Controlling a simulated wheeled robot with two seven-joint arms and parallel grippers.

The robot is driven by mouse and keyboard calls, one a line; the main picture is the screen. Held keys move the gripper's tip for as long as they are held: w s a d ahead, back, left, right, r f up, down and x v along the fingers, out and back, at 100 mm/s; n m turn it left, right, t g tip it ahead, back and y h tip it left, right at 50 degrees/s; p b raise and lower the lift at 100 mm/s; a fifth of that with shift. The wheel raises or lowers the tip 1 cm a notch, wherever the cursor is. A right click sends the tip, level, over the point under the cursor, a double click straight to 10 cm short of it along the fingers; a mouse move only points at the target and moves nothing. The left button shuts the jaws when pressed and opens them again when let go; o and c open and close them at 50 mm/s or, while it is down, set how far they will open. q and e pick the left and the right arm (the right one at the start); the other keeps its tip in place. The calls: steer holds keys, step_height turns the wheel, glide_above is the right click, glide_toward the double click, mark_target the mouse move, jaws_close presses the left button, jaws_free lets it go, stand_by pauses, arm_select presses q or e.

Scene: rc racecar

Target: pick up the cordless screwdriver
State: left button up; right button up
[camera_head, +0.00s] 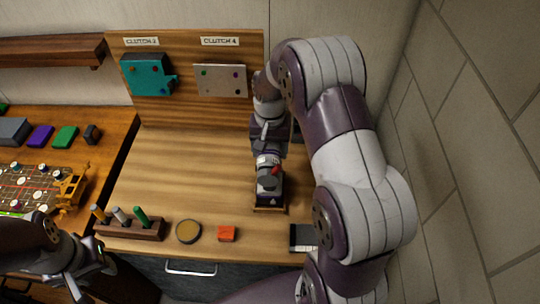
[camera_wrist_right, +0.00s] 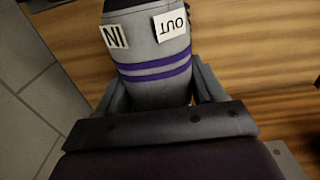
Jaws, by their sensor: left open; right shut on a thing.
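The cordless screwdriver (camera_head: 268,184), grey with a red spot, stands upright at the right part of the wooden bench. In the right wrist view its grey body (camera_wrist_right: 150,65) shows purple bands and two labels, "IN" and "OUT". My right gripper (camera_head: 267,150) reaches it from the far side and is shut on it; its fingers also show either side of the body in the wrist view (camera_wrist_right: 155,98). The lower end is by a small wooden base (camera_head: 270,209); I cannot tell whether they touch. My left gripper (camera_head: 92,268) is open and empty at the lower left.
A wooden rack (camera_head: 130,230) with several coloured-handled tools, a round tin (camera_head: 189,231), an orange block (camera_head: 227,234) and a dark box (camera_head: 303,237) line the front edge. A board with a teal plate (camera_head: 148,75) and a grey plate (camera_head: 220,81) stands behind. The bench's middle is clear.

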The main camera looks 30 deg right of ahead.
steer(key=shift+r, duration=0.65)
steer(key=shift+s+d+r+b, duration=0.25)
steer(key=shift+s+r+b, duration=0.15)
steer(key=shift+s, duration=0.2)
steer(key=s+d+r+p, duration=0.2)
steer(key=s+d+r, duration=0.1)
steer(key=s+r, duration=0.7)
steer(key=shift+r, duration=0.35)
